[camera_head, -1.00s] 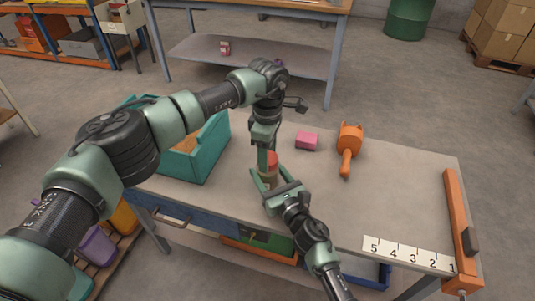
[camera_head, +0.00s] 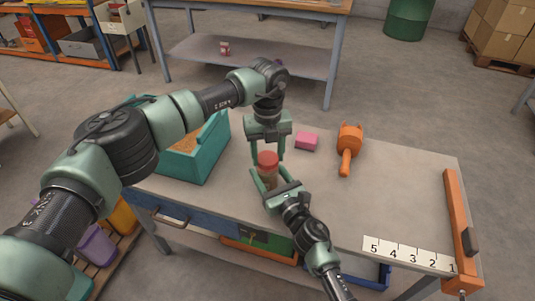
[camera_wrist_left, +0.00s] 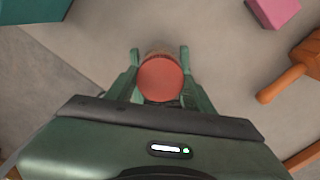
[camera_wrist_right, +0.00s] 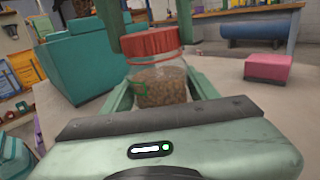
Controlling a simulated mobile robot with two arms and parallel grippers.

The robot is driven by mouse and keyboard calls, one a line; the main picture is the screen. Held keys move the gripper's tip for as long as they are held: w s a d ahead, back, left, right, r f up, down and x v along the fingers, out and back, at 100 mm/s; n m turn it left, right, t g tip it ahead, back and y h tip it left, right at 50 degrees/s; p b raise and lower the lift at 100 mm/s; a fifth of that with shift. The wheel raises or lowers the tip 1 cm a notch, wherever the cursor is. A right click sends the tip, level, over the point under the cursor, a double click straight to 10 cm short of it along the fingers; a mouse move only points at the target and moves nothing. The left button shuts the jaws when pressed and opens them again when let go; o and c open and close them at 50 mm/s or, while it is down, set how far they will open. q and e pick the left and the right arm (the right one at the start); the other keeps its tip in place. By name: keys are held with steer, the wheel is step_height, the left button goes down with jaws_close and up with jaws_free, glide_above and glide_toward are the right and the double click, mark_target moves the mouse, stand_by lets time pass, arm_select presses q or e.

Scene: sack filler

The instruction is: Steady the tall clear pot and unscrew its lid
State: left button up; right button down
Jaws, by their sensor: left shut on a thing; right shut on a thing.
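The clear pot (camera_wrist_right: 160,88) stands upright on the bench, with brown grainy contents and a red lid (camera_wrist_right: 152,43) on top. In the head view the lid (camera_head: 267,159) shows between my two grippers, and the left wrist view shows it from above (camera_wrist_left: 160,79). My left gripper (camera_head: 267,153) points down from above, shut on the lid with a finger on either side. My right gripper (camera_head: 267,181) comes in low from the front, shut on the pot's body. The pot's lower part is partly hidden by the right fingers.
A teal bin (camera_head: 203,152) stands left of the pot. A pink block (camera_head: 307,141) and an orange tool (camera_head: 348,148) lie to the right. An orange rail (camera_head: 459,217) and a number strip (camera_head: 408,254) are at the bench's right end. The bench's right middle is clear.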

mark_target(267, 158)
arm_select(q)
steer(key=n, duration=0.5)
steer(key=shift+r, duration=0.25)
stand_by(0.3)
steer(key=shift+r, duration=0.9)
steer(key=shift+r, duration=0.1)
steer(key=shift+r, duration=1.95)
arm_select(e)
steer(key=shift+c, duration=1.8)
jaws_free()
